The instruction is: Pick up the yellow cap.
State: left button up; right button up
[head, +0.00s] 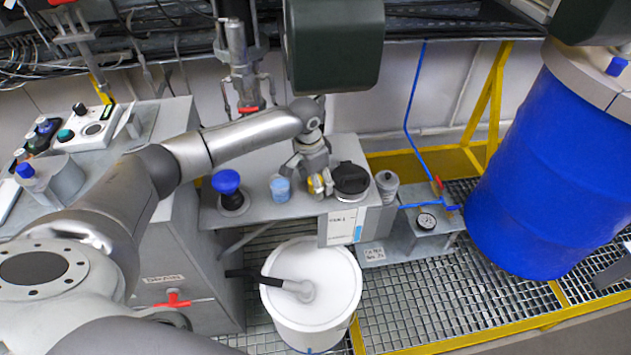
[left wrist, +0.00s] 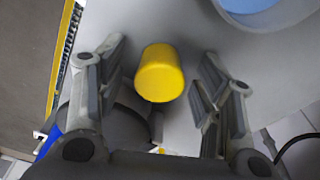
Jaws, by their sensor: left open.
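The yellow cap (head: 318,186) is on the grey metal shelf in the head view, partly covered by my left gripper. In the left wrist view the yellow cap (left wrist: 160,72) shows clearly as a short, smooth cylinder. My left gripper (head: 312,177) points down over it from the left arm. In the left wrist view its two fingers stand apart, one on each side of the cap, with gaps to both. It is open and empty. My right gripper is not in view.
On the shelf (head: 262,213), a black-lidded container (head: 351,180) stands close right of the cap. A light blue cup (head: 280,188) and a blue knob (head: 226,181) are to its left, a grey cylinder (head: 387,186) farther right. A white bucket (head: 330,290) stands below.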

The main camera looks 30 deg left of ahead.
pick_arm(q)
jog(key=c, duration=0.8)
jog(key=shift+c, duration=0.3)
jog(key=shift+r+b, duration=0.4)
jog(key=shift+r, duration=0.35)
jog(key=s+d+b, duration=0.2)
jog(key=s+d, duration=0.9)
jog(key=s, duration=0.3)
jog(key=shift+s+b, duration=0.25)
jog(key=shift+b, duration=0.15)
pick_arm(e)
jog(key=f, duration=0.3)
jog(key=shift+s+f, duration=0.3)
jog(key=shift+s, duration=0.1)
